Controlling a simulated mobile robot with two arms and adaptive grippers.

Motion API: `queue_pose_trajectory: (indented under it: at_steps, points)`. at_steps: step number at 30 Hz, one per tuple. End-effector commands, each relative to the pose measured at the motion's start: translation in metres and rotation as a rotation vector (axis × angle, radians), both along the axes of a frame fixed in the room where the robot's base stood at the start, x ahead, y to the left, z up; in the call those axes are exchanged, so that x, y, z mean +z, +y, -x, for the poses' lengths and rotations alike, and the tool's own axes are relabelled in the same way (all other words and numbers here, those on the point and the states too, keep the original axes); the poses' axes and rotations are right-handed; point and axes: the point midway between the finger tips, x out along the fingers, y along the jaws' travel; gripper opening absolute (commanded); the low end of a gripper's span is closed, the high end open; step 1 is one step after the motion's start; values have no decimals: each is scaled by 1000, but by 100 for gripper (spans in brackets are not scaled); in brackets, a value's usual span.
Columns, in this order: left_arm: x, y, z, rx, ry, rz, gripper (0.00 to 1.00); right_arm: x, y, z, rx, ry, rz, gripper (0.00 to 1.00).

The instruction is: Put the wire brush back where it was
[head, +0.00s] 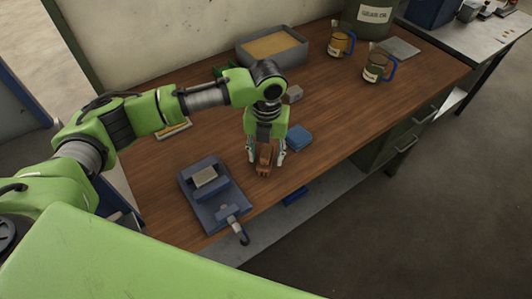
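The wire brush appears as a brown wooden block (264,160) near the front edge of the wooden bench. Its bristles cannot be made out. My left gripper (266,158) points down over it, with fingers spread to either side of the block. The fingers look apart from its sides, so the gripper appears open around it. The gripper's body hides the block's far end. My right gripper is not in view.
A blue-grey vise (228,196) stands left of the gripper. A blue block (299,137) lies close on the right, with a small grey block (293,94) behind. A grey tray (303,50) and two jugs (341,41) (377,68) stand farther back. The bench's right side (400,85) is mostly clear.

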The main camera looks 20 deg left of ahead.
Motion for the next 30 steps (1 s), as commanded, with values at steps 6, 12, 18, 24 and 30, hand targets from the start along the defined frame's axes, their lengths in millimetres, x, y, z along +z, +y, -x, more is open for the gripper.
queue_pose_trajectory:
  at_steps: [6,12,18,24,30]
  points:
    - [5,0,-1,0,-1,1,44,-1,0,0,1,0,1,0]
    - [37,-1,-2,-1,-6,2,44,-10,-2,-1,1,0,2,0]
    - [80,-1,-2,0,-5,1,44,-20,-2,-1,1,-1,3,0]
    - [112,-2,-1,1,-2,2,44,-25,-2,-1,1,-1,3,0]
    - [123,-2,0,1,0,0,44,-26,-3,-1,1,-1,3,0]
